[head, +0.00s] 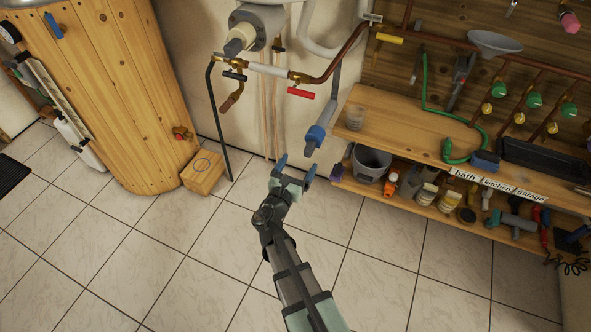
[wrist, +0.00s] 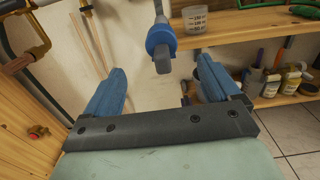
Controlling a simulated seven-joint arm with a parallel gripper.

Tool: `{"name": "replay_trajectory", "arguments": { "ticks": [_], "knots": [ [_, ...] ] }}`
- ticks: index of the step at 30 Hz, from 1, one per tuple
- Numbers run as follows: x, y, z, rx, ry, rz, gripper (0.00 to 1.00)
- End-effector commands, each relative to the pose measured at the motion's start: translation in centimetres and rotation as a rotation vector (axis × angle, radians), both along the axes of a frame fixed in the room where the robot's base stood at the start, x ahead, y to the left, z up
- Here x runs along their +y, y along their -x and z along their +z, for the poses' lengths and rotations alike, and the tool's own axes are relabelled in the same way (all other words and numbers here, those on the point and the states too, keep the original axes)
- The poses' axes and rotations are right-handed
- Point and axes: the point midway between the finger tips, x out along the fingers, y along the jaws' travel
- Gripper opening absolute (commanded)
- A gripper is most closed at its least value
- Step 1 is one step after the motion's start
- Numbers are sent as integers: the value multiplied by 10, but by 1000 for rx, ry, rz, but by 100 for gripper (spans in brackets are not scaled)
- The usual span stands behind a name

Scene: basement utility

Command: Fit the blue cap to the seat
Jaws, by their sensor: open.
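A blue ring-shaped part, which looks like the blue cap (head: 315,134), is at the lower end of a grey pipe. In the wrist view the cap (wrist: 160,37) shows ahead between my fingers, with a grey stub below it. I cannot tell whether it is seated there, and I cannot single out the seat. My gripper (head: 295,167) is open and empty, just below and left of the cap in the head view. In the wrist view its two blue fingers (wrist: 160,78) are spread wide and apart from the cap.
A wooden shelf (head: 400,112) at right carries a clear measuring cup (head: 356,117) and a green hose; a grey bucket (head: 371,164) and bottles stand below. Copper pipes with a red-handled valve (head: 301,93) are at upper left of the cap. A wooden block (head: 203,172) sits on the open tiled floor.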

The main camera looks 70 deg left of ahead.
Motion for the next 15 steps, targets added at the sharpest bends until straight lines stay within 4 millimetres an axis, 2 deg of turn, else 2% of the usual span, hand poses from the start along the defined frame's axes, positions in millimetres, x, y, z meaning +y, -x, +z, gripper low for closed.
{"name": "replay_trajectory", "arguments": {
  "ticks": [15],
  "knots": [
    [61, -59, 0, 1, -3, -2, 90]
  ]
}}
